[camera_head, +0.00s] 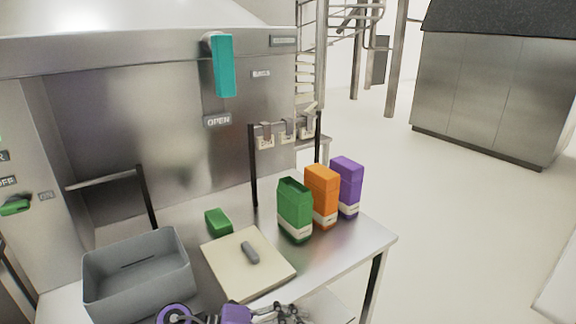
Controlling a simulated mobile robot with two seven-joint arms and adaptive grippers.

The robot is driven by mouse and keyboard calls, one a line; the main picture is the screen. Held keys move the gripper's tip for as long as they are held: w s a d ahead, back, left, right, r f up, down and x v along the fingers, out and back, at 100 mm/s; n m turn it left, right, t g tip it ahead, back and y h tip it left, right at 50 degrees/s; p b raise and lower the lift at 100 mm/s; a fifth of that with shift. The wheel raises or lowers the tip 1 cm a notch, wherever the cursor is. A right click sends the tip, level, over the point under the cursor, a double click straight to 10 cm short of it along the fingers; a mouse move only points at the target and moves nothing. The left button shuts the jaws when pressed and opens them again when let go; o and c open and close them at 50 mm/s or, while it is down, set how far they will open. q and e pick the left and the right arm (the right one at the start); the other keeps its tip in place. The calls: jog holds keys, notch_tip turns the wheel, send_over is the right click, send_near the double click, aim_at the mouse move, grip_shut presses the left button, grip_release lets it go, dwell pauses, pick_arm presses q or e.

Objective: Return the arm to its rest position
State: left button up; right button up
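My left arm shows at the bottom edge, with purple and grey links. Its gripper (287,313) is partly cut off by the frame, in front of the cutting board's near edge. Its dark finger links show, but I cannot tell whether they are open or shut. I see nothing clearly held in it. My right gripper is not in view.
A grey bin (138,275) stands at the table's left. A pale board (222,263) carries a small grey object (250,252). A green block (218,221) lies behind. Green (294,212), orange (322,196) and purple (347,186) boxes stand right. Open floor lies beyond.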

pick_arm(q)
jog(key=s+a+f+n+t+y+p, duration=0.15)
jog(key=a+n+t+y, duration=0.25)
jog(key=a+n+t, duration=0.45)
jog(key=s+a+f+n+t+y+p, duration=0.15)
jog(key=a+n+t+y, duration=0.35)
jog(key=n, duration=0.7)
jog(key=s+a+f+n+g+y, duration=0.2)
jog(key=s+a+f+n+g, duration=0.1)
jog(key=s+f, duration=0.5)
jog(key=s+a+f+n+g+y, duration=0.3)
jog(key=s+f, duration=0.5)
jog(key=s, duration=0.6)
jog(key=a+n, duration=0.1)
jog(key=n, duration=0.1)
jog(key=shift+s+a+n+p, duration=0.2)
jog(key=shift+s+n+p, duration=0.1)
jog(key=shift+n+p, duration=0.1)
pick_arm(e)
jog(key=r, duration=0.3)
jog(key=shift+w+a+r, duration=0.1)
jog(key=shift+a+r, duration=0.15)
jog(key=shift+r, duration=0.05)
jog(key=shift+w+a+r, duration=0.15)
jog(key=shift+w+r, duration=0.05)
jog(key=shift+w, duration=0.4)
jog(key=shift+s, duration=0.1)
